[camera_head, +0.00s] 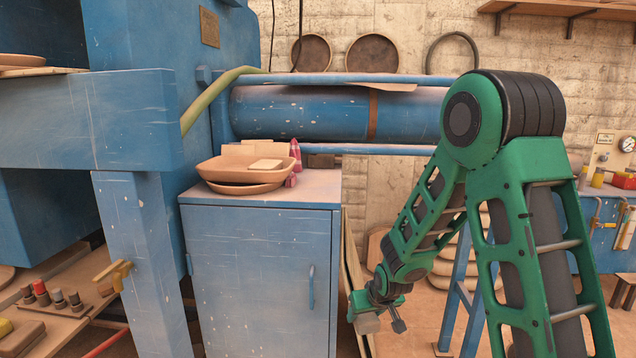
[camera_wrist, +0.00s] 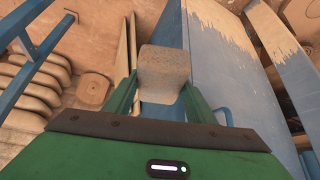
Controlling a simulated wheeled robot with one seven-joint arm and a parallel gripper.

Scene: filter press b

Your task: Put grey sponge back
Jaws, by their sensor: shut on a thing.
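The grey sponge (camera_wrist: 165,70) is a rounded, worn block between the green fingers of my gripper (camera_wrist: 162,92) in the wrist view. My gripper is shut on it. In the head view my gripper (camera_head: 380,312) hangs low, right of the blue cabinet (camera_head: 262,270) and below its top, with the sponge (camera_head: 367,323) at its end, small and partly hidden. On the cabinet top stand stacked tan trays (camera_head: 240,176), with a pale block (camera_head: 265,164) in the upper one.
A pink bottle (camera_head: 295,155) stands right behind the trays. Flat boards (camera_head: 350,275) lean beside the cabinet, close to my gripper. A blue press frame (camera_head: 140,240) stands left. A workbench (camera_head: 605,250) with a gauge is at far right. The cabinet's front right top is bare.

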